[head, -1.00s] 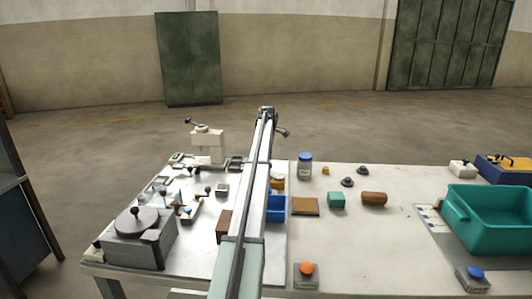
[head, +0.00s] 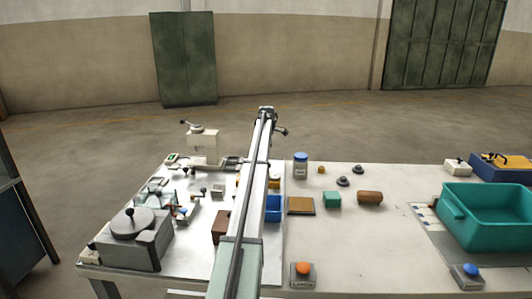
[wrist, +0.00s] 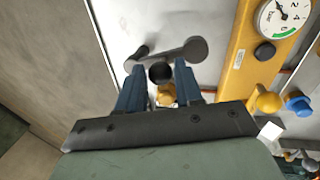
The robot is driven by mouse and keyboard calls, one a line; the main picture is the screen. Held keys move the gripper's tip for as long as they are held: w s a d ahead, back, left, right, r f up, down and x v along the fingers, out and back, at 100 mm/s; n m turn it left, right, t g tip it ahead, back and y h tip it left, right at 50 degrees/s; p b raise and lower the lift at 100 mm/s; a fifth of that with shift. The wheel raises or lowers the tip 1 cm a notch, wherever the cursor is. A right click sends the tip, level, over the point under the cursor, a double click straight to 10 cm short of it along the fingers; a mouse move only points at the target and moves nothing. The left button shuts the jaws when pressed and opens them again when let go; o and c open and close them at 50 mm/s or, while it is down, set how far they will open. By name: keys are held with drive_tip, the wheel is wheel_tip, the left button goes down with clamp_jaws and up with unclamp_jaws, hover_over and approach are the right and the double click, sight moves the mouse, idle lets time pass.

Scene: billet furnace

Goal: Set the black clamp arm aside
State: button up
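The black clamp arm (wrist: 168,56) is a dark bar with rounded ends at the top middle of the wrist view, above a pale plate. A black ball knob (wrist: 160,73) stands in front of it. My gripper (wrist: 159,68) has two blue-grey fingers, spread apart, with the knob between their tips. A gap shows on both sides of the knob, and I cannot tell whether either finger touches it. In the head view my own arm covers the gripper, and I cannot make out the clamp arm there.
In the wrist view a yellow gauge block (wrist: 240,60) stands right of the fingers, with a blue knob (wrist: 298,103) beyond it. In the head view a grey box with a round disc (head: 133,250) stands left. A teal bin (head: 487,222) stands right. The table's front middle is mostly clear.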

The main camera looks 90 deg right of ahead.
drive_tip(key=o, duration=0.3)
drive_tip(key=a+r, duration=0.1)
drive_tip(key=r, duration=0.8)
drive_tip(key=a+r, duration=0.1)
drive_tip(key=r, duration=0.3)
drive_tip(key=shift+s+a+r, duration=0.1)
drive_tip(key=shift+a+r, duration=0.2)
